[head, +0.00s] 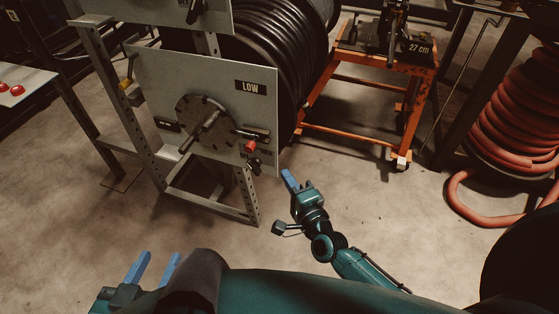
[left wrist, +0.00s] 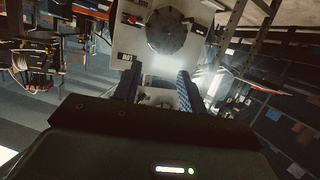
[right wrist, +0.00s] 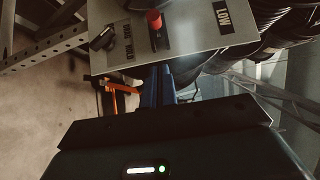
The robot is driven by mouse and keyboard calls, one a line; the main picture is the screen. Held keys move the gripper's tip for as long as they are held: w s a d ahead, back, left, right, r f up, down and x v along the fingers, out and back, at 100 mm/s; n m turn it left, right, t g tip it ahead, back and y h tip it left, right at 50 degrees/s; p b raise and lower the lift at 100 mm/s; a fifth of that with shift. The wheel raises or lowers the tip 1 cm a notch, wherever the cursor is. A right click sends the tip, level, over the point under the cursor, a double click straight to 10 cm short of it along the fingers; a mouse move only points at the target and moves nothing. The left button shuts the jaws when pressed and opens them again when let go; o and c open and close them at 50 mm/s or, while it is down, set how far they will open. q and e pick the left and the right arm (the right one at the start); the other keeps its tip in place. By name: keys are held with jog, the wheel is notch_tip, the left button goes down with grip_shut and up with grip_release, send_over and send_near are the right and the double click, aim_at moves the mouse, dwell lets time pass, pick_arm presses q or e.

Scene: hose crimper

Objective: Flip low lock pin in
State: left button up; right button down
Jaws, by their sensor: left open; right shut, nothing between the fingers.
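The grey LOW panel (head: 150,85) stands at the front of the hose reel, with a round black disc (head: 203,125) and crank. The red-tipped pin (head: 249,146) sits near the panel's lower right edge. In the right wrist view the red pin (right wrist: 153,18) stands beside a black handle (right wrist: 103,38) and small labels. My right gripper (head: 289,180) is shut and empty, apart from the panel, below and right of the pin. My left gripper (head: 151,270) is open and empty, low at the left. In the left wrist view the panel's disc (left wrist: 172,30) shows beyond its fingers.
A large black hose reel (head: 285,45) stands behind the panel. An orange cart (head: 365,75) is at the back right, and a red coiled hose (head: 510,130) is farther right. Bare floor (head: 400,220) lies around my right arm.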

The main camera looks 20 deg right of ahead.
jog(key=shift+s+d, duration=0.2)
jog(key=shift+s, duration=0.95)
